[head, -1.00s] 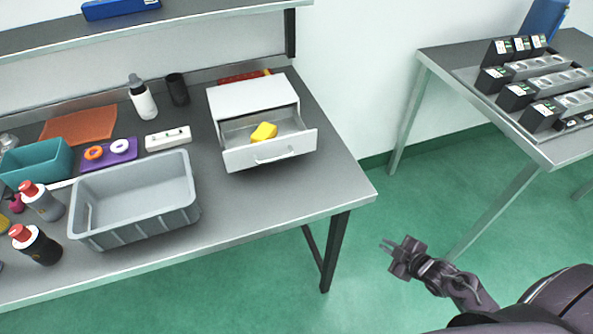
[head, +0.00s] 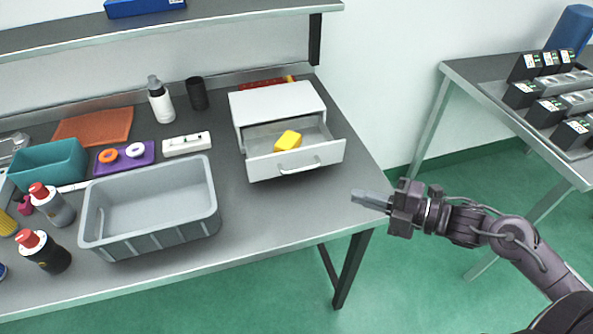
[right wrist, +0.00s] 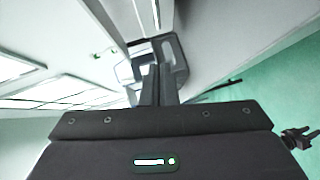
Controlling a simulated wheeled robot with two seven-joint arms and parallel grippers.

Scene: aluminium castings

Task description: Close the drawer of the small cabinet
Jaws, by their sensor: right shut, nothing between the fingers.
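The small white cabinet (head: 277,101) stands on the grey workbench near its right end. Its drawer (head: 296,163) is pulled out toward the front, with a silver handle on its face and a yellow object (head: 288,140) inside. My right gripper (head: 356,196) is shut and empty. In the head view it appears just right of and below the drawer front, apart from it, near the bench's right edge. The right wrist view shows the shut fingers (right wrist: 159,88) pointing away from the camera. My left gripper is not in view.
A grey bin (head: 152,209) stands left of the cabinet, with a teal bin (head: 48,166) and bottles further left. A white power strip (head: 187,144) lies behind the grey bin. A second table (head: 510,125) with black boxes stands at the right.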

